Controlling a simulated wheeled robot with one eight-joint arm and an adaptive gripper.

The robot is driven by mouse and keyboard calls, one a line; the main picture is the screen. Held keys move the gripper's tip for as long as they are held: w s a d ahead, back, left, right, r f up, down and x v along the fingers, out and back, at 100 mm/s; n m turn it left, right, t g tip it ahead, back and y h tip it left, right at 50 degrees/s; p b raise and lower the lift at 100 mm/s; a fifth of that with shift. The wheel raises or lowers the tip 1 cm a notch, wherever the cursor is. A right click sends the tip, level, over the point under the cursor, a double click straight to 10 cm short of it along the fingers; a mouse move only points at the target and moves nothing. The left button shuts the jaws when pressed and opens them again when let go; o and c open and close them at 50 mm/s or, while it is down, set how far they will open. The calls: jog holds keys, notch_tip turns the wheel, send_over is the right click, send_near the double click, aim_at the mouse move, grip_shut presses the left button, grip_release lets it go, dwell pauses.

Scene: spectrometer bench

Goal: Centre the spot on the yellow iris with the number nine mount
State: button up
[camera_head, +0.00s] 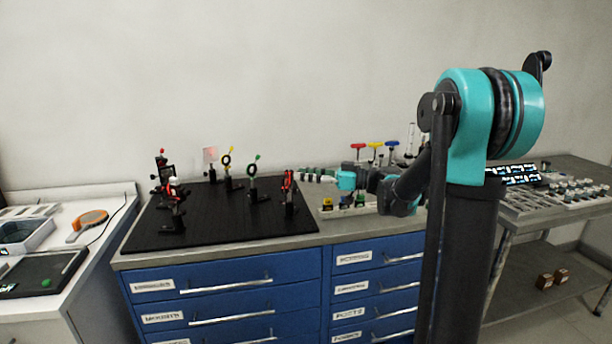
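A yellow-marked iris (227,160) stands upright on a post toward the back of the black breadboard (225,232). A green-marked iris (252,169) stands to its right and nearer. A white card (210,154) with a faint pinkish patch stands behind and left of the yellow iris. Dark mounts with red parts stand at the board's left (174,203) and right (289,190). No number is readable, so I cannot tell which is number nine. My arm's teal and black end section is right of the board. My gripper's fingers are not clear, apart from the mounts.
Red, yellow and blue T-handled tools (375,146) stand behind my arm. Small coloured blocks (345,201) sit right of the board. Blue drawers (225,290) are below. A left bench holds an orange-and-grey device (88,220). The board's front is clear.

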grip_shut()
jog(key=shift+m, duration=0.3)
jog(key=shift+w+m, duration=0.1)
jog(key=shift+m, duration=3.5)
jog(key=shift+o, duration=1.2)
grip_release()
